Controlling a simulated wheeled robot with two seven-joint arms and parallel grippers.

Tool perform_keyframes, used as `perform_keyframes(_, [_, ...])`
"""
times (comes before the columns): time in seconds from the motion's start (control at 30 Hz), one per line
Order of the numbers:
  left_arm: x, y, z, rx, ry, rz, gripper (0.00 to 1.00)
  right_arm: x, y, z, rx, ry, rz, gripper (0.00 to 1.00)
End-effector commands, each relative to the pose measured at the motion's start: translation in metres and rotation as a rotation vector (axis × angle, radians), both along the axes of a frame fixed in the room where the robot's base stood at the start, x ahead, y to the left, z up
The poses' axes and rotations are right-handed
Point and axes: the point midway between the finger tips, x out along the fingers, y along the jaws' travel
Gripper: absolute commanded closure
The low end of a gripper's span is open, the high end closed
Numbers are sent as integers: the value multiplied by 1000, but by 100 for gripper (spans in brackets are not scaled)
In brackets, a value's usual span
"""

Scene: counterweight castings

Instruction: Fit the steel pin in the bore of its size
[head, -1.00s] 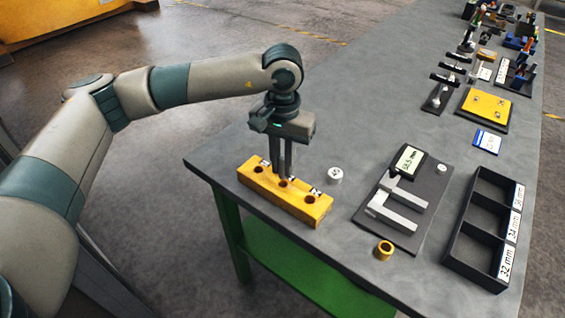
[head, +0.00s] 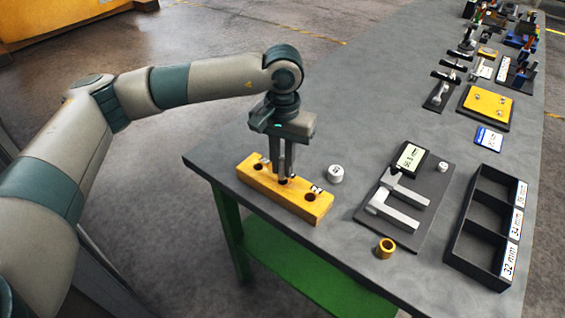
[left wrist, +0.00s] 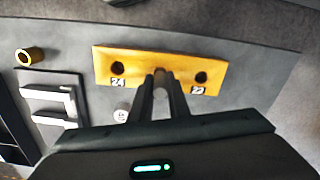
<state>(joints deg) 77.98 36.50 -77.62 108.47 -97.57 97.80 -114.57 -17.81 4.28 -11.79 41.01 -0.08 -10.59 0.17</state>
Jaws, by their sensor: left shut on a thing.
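The yellow block (head: 314,209) lies near the table's front left edge, with a row of three bores in its top. My left gripper (head: 285,177) points straight down over the middle bore, its fingertips close to the block's top. It is shut on the steel pin, which the fingers almost wholly hide; I cannot tell how deep the pin sits in the bore. In the left wrist view, the block (left wrist: 145,63) shows outer bores labelled 24 and 22. The fingers (left wrist: 161,74) cover the middle bore and its label. My right gripper is not in view.
A small silver cylinder (head: 335,174) stands just right of the block. A dark board with a caliper (head: 398,200) and a brass ring (head: 386,246) are further right. A black tray (head: 462,232) with labelled compartments stands at the right. More tools lie at the back.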

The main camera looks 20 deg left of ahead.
Motion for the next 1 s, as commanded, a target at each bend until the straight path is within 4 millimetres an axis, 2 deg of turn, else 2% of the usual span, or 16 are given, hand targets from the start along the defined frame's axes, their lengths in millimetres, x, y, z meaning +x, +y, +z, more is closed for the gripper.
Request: perform_keyframes(1.0, [0,0,-6,0,-1,0,100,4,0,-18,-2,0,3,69])
